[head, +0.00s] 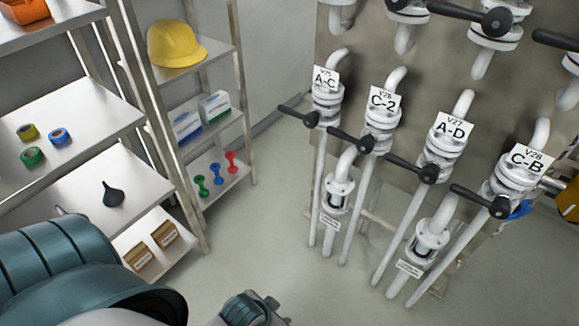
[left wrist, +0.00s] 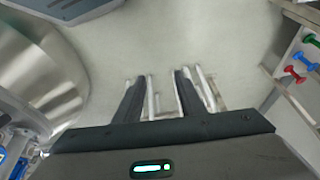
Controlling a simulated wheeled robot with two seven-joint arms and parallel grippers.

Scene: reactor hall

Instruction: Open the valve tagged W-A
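No tag reading W-A is legible in these views. In the head view, a row of white valves with black lever handles carries the tags A-C (head: 325,80), C-2 (head: 383,101), A-D (head: 452,129) and C-B (head: 526,160). Above them is another row of valves with black handles (head: 492,20); no tags are visible on these. In the left wrist view my left gripper (left wrist: 158,78) is open, its two dark fingers apart with nothing held between them. It is away from the valves in the head view. My right gripper is not in view.
Metal shelves stand at the left with a yellow helmet (head: 176,44), tape rolls (head: 59,136), a dark funnel (head: 112,193), boxes (head: 186,124) and coloured spool-shaped items (head: 216,173). The floor (head: 265,240) between shelves and pipes is clear. Slanting pipes (head: 362,210) run below the valves.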

